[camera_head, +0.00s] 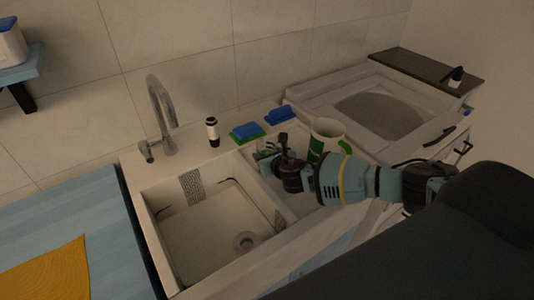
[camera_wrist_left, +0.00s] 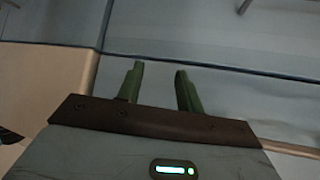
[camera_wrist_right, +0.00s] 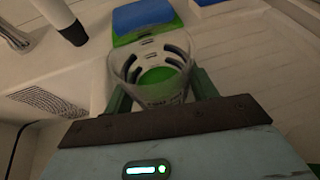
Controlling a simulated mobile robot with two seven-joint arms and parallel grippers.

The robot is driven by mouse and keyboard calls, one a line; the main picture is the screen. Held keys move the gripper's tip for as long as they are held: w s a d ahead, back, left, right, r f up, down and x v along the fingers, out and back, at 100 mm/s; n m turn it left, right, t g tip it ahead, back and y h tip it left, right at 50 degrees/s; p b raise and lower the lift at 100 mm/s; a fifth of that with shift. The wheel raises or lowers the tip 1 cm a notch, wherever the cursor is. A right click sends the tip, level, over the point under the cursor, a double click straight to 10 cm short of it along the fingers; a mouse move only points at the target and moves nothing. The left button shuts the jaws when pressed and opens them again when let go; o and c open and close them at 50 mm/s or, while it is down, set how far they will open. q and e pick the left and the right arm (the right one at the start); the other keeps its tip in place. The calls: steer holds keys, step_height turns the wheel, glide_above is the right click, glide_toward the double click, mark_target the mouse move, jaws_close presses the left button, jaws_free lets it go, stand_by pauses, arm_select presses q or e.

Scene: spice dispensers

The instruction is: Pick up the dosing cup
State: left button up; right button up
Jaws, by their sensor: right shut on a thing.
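The dosing cup (camera_wrist_right: 150,72) is a clear, see-through cup between the fingers of my right gripper (camera_wrist_right: 160,92) in the right wrist view. The gripper is shut on it. Green shows through the cup's bottom. In the head view my right gripper (camera_head: 272,158) is over the counter just right of the sink, with the cup (camera_head: 266,148) faintly visible at its fingers. I cannot tell how far the cup is from the counter. My left gripper (camera_wrist_left: 160,88) is open and empty in the left wrist view, in front of a grey-blue panelled surface. It is outside the head view.
A white and green mug (camera_head: 326,138) stands close behind my right wrist. A blue and green sponge (camera_head: 246,131), another blue sponge (camera_head: 280,115) and a black-and-white bottle (camera_head: 212,132) stand behind the sink (camera_head: 205,245). The tap (camera_head: 162,110) rises at the sink's back left.

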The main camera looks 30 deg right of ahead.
mark_target(271, 149)
steer(key=shift+r, duration=0.2)
steer(key=shift+r, duration=1.55)
steer(key=shift+s+d+r, duration=0.25)
steer(key=shift+s+d, duration=0.05)
steer(key=shift+s, duration=2.35)
steer(key=shift+s+d+r, duration=0.25)
steer(key=shift+s, duration=2.35)
steer(key=shift+s+d+r, duration=0.25)
steer(key=shift+s+d, duration=0.05)
steer(key=shift+s, duration=2.35)
